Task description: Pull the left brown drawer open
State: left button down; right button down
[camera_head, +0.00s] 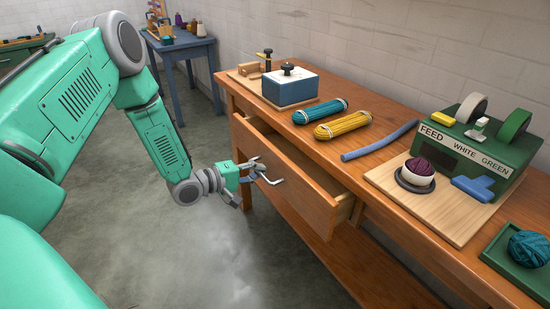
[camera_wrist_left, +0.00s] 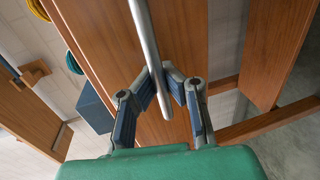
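The left brown drawer (camera_head: 290,185) stands pulled out from the wooden workbench, with a gap showing behind its front panel. Its metal bar handle (camera_head: 268,177) is on the front face. My left gripper (camera_head: 258,172) is at the handle. In the left wrist view the grey handle bar (camera_wrist_left: 148,40) runs between the two fingers (camera_wrist_left: 163,78), whose tips close in on it from both sides. My right gripper is in neither view.
On the bench top are a blue box (camera_head: 290,84), teal and yellow skeins (camera_head: 342,125), a blue rod (camera_head: 380,140) and a green machine (camera_head: 475,145) on a board. A blue table (camera_head: 180,42) stands behind. The floor (camera_head: 215,260) before the drawer is clear.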

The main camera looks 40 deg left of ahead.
pick_arm(q)
jog(key=f+p+v, duration=0.1)
jog(key=p+v, duration=0.1)
jog(key=v, duration=0.5)
jog(key=f+p+v, duration=0.2)
jog(key=v, duration=0.6)
jog(key=shift+s+f, duration=0.35)
jog(key=shift+s, duration=0.15)
jog(key=c, duration=1.6)
grip_release()
jog(key=shift+w, duration=0.1)
jog(key=shift+r, duration=0.1)
jog(key=shift+a, duration=0.1)
jog(key=v, duration=1.2)
jog(key=shift+w, duration=0.1)
